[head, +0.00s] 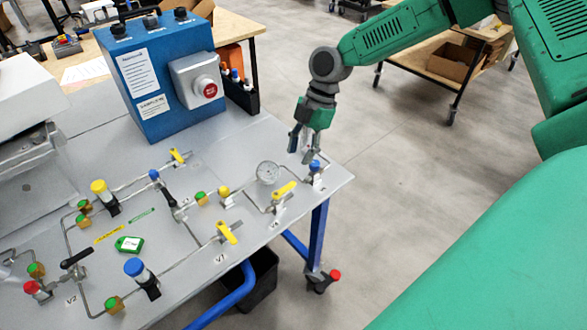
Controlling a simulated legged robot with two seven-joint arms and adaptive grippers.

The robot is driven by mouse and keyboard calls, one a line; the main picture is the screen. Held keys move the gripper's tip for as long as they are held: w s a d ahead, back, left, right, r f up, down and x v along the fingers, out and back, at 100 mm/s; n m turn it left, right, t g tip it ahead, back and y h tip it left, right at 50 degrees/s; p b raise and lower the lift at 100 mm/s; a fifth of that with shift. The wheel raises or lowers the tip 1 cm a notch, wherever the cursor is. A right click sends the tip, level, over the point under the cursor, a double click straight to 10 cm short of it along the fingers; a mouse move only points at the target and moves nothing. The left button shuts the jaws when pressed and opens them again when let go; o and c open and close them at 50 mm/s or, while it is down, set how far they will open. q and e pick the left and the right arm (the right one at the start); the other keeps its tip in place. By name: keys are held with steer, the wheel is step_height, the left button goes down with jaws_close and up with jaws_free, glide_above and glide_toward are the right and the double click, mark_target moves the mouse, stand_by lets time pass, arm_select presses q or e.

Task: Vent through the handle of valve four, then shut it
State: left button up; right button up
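A yellow lever handle (284,190) sits on a valve near the right end of the panel. A small tag beside it seems to read V4, but the print is too small to be sure. My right gripper (302,146) points down above the panel's right edge, above and to the right of that handle. Its fingers are apart with nothing between them. A blue-capped fitting (315,166) stands just below the fingertips; contact cannot be told. A round gauge (267,172) stands left of the gripper. My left gripper is out of view.
Other yellow handles (227,233) and a black handle (75,258) sit on the piping. A blue box with a red button (209,90) stands behind. Open floor lies right of the table.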

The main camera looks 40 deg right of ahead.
steer(key=shift+v, duration=1.65)
